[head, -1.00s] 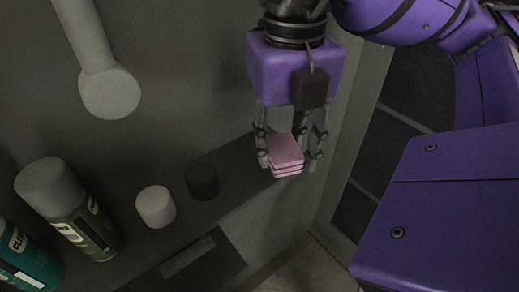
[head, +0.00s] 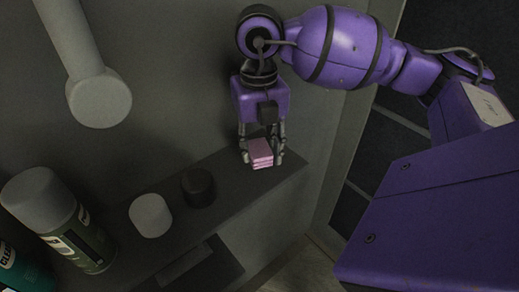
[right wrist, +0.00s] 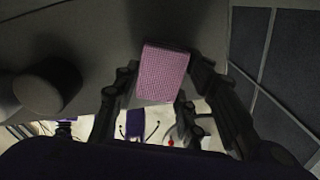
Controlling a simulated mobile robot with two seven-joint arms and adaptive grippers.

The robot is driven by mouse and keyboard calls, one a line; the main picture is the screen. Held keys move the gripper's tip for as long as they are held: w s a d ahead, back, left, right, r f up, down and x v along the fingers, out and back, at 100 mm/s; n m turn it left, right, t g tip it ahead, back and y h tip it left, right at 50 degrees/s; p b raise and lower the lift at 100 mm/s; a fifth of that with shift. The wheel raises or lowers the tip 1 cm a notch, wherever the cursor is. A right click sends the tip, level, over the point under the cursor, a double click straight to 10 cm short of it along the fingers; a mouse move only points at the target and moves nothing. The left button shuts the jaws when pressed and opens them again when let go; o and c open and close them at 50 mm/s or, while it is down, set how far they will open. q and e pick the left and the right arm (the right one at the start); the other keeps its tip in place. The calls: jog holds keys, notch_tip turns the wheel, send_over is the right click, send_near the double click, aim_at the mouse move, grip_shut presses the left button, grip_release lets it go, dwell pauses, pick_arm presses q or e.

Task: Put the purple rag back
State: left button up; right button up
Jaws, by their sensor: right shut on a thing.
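The purple rag (head: 260,151) is a small folded pinkish-purple stack in the head view. My right gripper (head: 262,157) is shut on it, with one finger at each side. The rag is at the right part of the dark shelf (head: 235,186); I cannot tell whether it touches the surface. In the right wrist view the rag (right wrist: 163,73) shows between the fingers with its woven face towards the camera. My left gripper is not in view.
On the shelf, left of the rag, stand a black round pot (head: 198,187), a white round pot (head: 150,215) and a grey-capped spray can (head: 60,220). A teal can (head: 18,270) is at the lower left. A pale rod (head: 95,85) juts from the wall above.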

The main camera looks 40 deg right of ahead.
aim_at(259, 149)
jog(key=shift+f, duration=0.6)
jog(key=shift+f, duration=0.1)
jog(key=o, duration=1.1)
jog(key=shift+f, duration=0.1)
notch_tip(259, 149, up, 12)
jog(key=shift+r, duration=0.25)
